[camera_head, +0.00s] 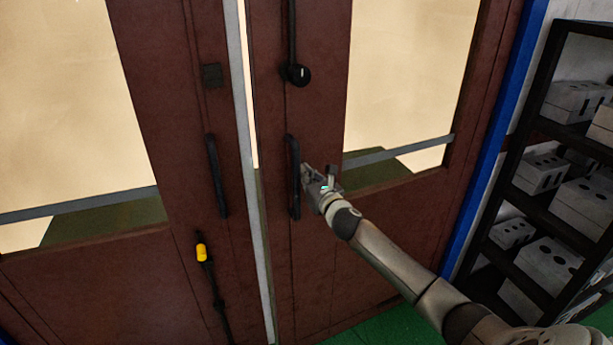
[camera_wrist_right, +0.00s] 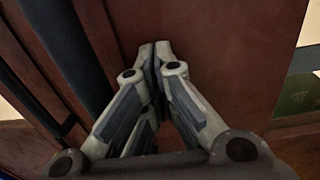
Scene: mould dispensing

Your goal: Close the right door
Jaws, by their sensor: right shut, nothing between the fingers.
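The right door (camera_head: 330,255) is reddish brown with a large pane and stands nearly in line with the left door (camera_head: 150,270). A narrow light gap (camera_head: 252,110) shows between them. A black vertical handle (camera_head: 294,178) is on the right door. My right gripper (camera_head: 306,170) is at the right side of this handle, close to the door face. In the right wrist view its fingertips (camera_wrist_right: 156,48) are together with nothing between them, in front of the brown door panel (camera_wrist_right: 225,60). Whether they touch the panel I cannot tell. My left gripper is not in view.
The left door has its own black handle (camera_head: 216,176) and a bolt with a yellow knob (camera_head: 201,252). A black knob (camera_head: 298,74) on a rod is high on the right door. A dark shelf (camera_head: 545,130) with grey blocks stands at the right. Green floor (camera_head: 375,328) shows below.

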